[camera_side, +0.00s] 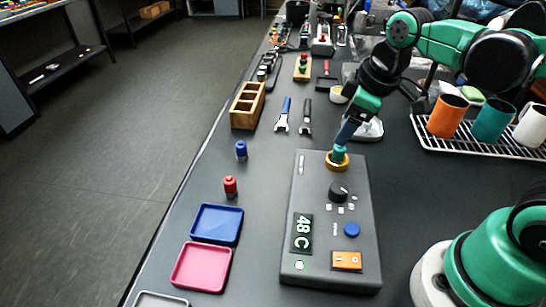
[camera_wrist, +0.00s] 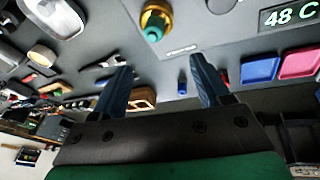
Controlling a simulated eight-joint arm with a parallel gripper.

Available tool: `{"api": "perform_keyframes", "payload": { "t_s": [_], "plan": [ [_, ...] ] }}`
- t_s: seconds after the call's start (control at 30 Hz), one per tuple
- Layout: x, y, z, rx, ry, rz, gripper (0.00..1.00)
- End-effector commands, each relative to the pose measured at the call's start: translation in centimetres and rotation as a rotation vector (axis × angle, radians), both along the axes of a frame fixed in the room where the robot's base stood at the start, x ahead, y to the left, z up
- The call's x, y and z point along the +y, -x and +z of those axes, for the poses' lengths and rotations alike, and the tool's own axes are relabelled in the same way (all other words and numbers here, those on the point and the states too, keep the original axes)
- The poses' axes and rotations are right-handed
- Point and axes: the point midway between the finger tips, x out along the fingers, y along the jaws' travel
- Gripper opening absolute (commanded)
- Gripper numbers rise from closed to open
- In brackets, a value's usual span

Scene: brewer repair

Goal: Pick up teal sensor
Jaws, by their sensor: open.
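The teal sensor (camera_side: 338,154) stands in a gold ring (camera_side: 337,165) at the far end of the grey brewer panel (camera_side: 313,171). In the wrist view the teal sensor (camera_wrist: 153,33) shows with the gold ring (camera_wrist: 160,10) around it. My gripper (camera_side: 344,138) is right by the sensor's top in the side view. In the wrist view my gripper (camera_wrist: 160,72) is open with nothing between its fingers, and the sensor appears beyond the fingertips. I cannot tell whether a finger touches it.
The panel has a black knob (camera_side: 338,190), a blue button (camera_side: 351,230), an orange switch (camera_side: 347,261) and a display reading 48 C (camera_side: 302,233). Blue (camera_side: 241,151) and red (camera_side: 230,187) cylinders and trays (camera_side: 216,224) stand left. A cup rack (camera_side: 480,149) is right.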

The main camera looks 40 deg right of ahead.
Motion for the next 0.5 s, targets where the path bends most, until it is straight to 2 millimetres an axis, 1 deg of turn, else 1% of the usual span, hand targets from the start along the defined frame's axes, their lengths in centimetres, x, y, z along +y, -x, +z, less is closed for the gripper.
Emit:
{"api": "perform_keyframes", "payload": {
  "t_s": [0.03, 0.1, 0.23, 0.37, 0.5],
  "plan": [
    [-0.3, -0.5, -0.2, 0.06, 0.03, 0.097, 0.69],
    [-0.7, -0.9, -0.7, 0.145, 0.063, 0.246, 0.69],
    [-1.2, -1.4, -1.4, 0.261, 0.086, 0.468, 0.69],
    [-1.4, -1.6, -1.9, 0.315, 0.087, 0.585, 0.69],
    [-1.5, -1.7, -2.8, 0.327, 0.087, 0.612, 0.69]
  ]
}}
